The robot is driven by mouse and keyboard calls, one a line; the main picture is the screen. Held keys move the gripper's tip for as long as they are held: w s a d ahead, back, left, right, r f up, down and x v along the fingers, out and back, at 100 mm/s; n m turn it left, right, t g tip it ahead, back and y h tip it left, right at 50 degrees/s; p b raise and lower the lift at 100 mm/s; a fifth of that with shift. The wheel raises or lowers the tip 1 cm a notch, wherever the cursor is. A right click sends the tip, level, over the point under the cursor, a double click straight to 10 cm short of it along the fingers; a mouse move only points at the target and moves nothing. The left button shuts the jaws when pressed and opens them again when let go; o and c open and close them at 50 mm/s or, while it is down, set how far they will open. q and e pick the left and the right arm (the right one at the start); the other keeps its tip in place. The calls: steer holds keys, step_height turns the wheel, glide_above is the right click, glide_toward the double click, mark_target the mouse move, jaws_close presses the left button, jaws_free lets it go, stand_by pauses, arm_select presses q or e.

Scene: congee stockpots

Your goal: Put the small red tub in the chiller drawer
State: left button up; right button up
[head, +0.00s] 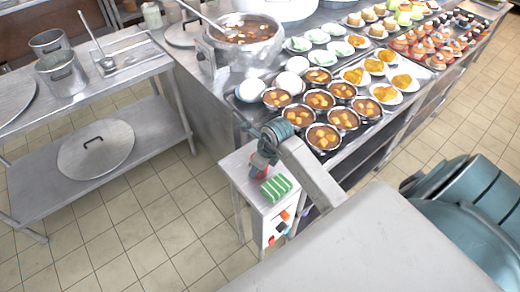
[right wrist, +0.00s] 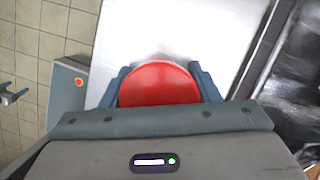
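The small red tub (right wrist: 160,84) is close below my right wrist camera, its round red top facing up. My right gripper (right wrist: 162,88) has one finger on each side of it, with no clear gap. In the head view the right gripper (head: 261,163) points down over a small white side table (head: 238,168). Only part of the red tub (head: 258,172) shows below it, and whether it touches the tabletop is hard to tell. My left gripper does not show in the head view. I cannot make out an open chiller drawer.
A steel shelf table (head: 130,120) stands at left. Tiled floor is clear between them.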

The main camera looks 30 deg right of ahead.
steer(key=c, duration=0.4)
steer(key=shift+r, duration=0.1)
steer(key=shift+r+b, duration=0.5)
steer(key=shift+r, duration=0.1)
steer(key=shift+s+d+r+b, duration=0.1)
steer(key=shift+s+r+b, duration=0.55)
steer(key=shift+r, duration=0.25)
steer(key=s+d+r+b, duration=0.1)
steer(key=s+b, duration=0.3)
steer(key=s, duration=1)
steer(key=shift+s+r, duration=0.35)
steer(key=shift+r, duration=0.05)
